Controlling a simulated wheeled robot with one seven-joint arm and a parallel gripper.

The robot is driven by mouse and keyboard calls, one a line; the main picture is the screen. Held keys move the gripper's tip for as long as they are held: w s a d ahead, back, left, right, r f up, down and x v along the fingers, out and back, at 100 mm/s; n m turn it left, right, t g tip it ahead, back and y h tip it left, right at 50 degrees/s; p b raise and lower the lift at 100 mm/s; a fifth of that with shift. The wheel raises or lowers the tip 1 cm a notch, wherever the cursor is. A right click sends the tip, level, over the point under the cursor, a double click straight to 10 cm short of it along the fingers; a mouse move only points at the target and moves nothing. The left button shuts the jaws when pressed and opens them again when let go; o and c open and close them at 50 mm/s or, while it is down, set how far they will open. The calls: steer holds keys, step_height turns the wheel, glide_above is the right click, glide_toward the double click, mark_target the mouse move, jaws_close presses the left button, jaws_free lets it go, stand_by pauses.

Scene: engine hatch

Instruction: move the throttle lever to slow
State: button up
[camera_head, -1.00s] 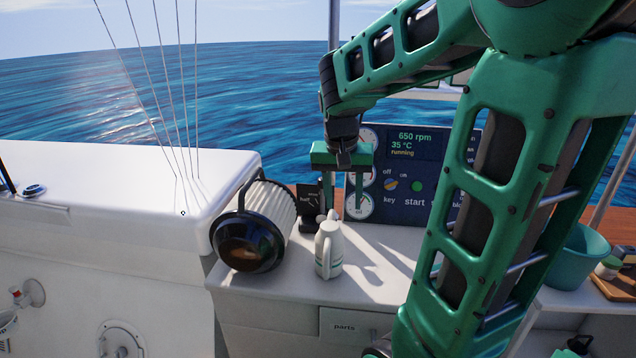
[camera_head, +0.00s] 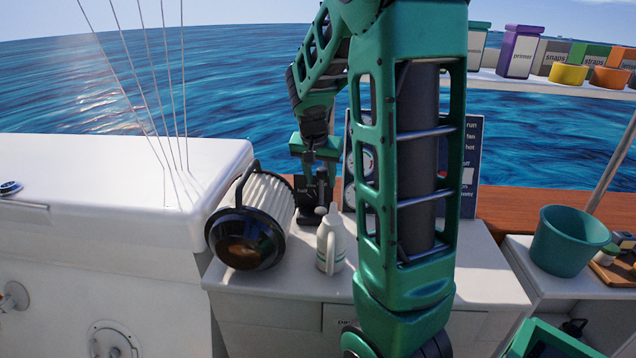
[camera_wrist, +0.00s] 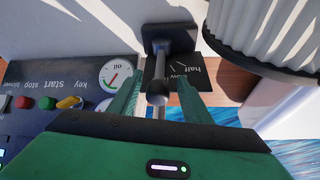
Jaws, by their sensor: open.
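The throttle lever (camera_wrist: 157,88) is a dark stalk with a rounded grey knob, rising from a dark base (camera_wrist: 168,38) in the wrist view. A black plate (camera_wrist: 190,75) beside it reads "half" and, partly covered, what looks like "slow". My gripper (camera_wrist: 158,102) is open, with one green finger on each side of the lever; I cannot tell whether either finger touches it. In the head view my gripper (camera_head: 318,172) is over the lever's dark base (camera_head: 310,216), next to the black plate (camera_head: 302,188). My fingers partly hide the lever there.
A white ribbed cylinder with a black end (camera_head: 248,235) lies close left of the lever. A white jug (camera_head: 330,242) stands just in front. The control panel (camera_wrist: 60,88) is beside the lever, largely behind my arm in the head view. A teal bucket (camera_head: 566,242) stands right.

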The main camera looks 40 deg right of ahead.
steer(key=shift+x, duration=1)
jaws_close()
